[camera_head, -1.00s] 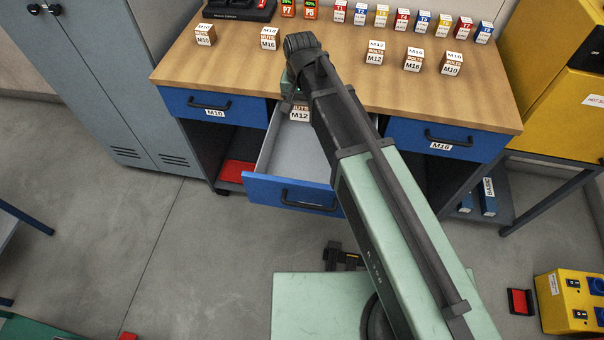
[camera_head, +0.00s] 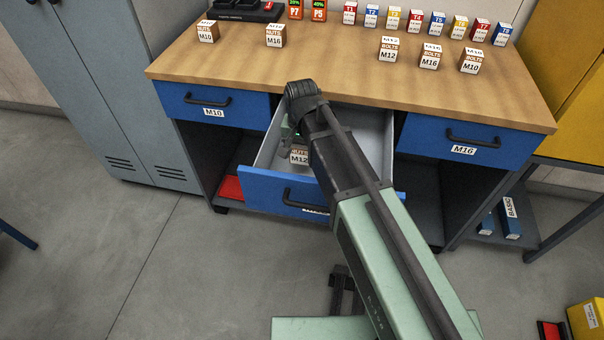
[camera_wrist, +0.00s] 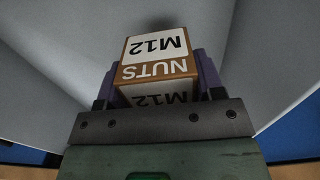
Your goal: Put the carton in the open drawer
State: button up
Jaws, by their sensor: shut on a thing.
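The carton (camera_head: 299,157), brown and white and marked NUTS M12, is between the fingers of my gripper (camera_head: 297,142). It fills the middle of the wrist view (camera_wrist: 158,66), with a purple finger on each side of it. My gripper is shut on it. The open drawer (camera_head: 262,187) is blue-fronted with a grey inside, pulled out from the middle of the bench. The carton is inside the drawer's outline, low between its walls. I cannot tell whether it touches the drawer floor. My arm hides part of the drawer and its front.
On the wooden bench top (camera_head: 330,65) stand M10 nuts (camera_head: 207,31), M16 nuts (camera_head: 276,35) and several bolts cartons (camera_head: 430,56). Shut drawers M10 (camera_head: 195,102) and M16 (camera_head: 470,135) flank the open one. A grey cabinet (camera_head: 110,90) stands left.

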aim_at(302, 159)
notch_tip(302, 159, down, 5)
jog(key=b, duration=0.4)
jog(key=shift+r, duration=0.4)
jog(key=shift+f, duration=0.1)
jog(key=o, duration=1.3)
notch_tip(302, 159, up, 13)
jog(key=p, duration=1.2)
jog(key=shift+f+p, duration=0.2)
jog(key=shift+p, duration=0.1)
jog(key=shift+f, duration=0.15)
